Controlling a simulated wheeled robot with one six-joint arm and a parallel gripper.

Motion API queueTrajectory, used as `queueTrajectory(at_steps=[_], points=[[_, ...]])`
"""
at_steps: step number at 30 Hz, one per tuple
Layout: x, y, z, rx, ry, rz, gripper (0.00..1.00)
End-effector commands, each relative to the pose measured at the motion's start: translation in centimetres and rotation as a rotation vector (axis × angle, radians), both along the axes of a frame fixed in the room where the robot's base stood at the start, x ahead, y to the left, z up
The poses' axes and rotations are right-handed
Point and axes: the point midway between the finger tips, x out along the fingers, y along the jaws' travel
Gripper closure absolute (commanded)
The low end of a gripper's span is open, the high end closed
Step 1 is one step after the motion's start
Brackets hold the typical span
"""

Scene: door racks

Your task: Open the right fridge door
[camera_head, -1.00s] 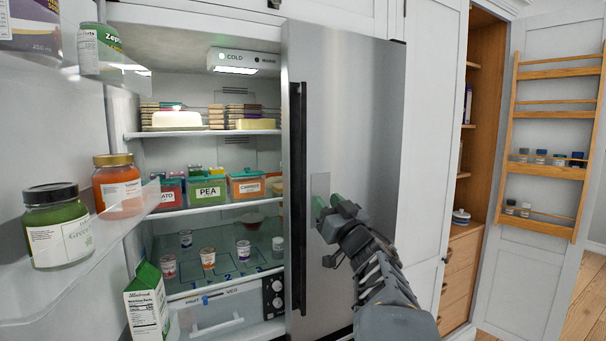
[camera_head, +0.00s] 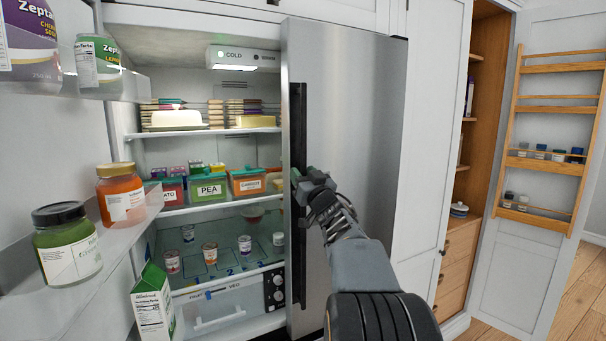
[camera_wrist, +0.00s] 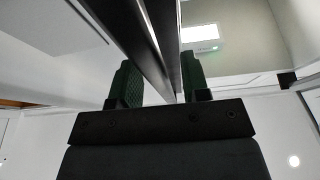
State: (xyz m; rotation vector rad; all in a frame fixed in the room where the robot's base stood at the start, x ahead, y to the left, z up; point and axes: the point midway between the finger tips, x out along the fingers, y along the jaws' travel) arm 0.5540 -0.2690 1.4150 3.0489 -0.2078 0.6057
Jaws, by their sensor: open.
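The right fridge door (camera_head: 352,120) is a stainless steel panel, standing closed or nearly so over the right side of the fridge. Its long dark vertical handle (camera_head: 298,130) runs along the door's left edge. My gripper (camera_head: 303,178) is at the middle of the handle, with its fingers largely hidden by its own body in the head view. In the wrist view my gripper (camera_wrist: 160,85) is open, with one green-padded finger on each side of the dark handle bar (camera_wrist: 145,40). I cannot tell whether either finger touches it.
The left fridge door stands open, its clear shelves (camera_head: 110,240) holding jars and a carton (camera_head: 152,305). Lit fridge shelves (camera_head: 205,208) hold containers. To the right are a white cabinet (camera_head: 425,120) and an open pantry with a door rack (camera_head: 550,150).

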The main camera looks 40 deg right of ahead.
Motion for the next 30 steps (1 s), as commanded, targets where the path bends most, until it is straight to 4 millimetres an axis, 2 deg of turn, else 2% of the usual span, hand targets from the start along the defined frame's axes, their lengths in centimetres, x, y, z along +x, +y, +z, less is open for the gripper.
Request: queueTrajectory(at_steps=[8,21,30], points=[[0.04,0.01,0.03,0.0,0.0,0.0,0.59],[0.02,0.03,0.03,0.0,0.0,0.001,1.0],[0.02,0.03,0.04,0.0,0.0,0.001,1.0]])
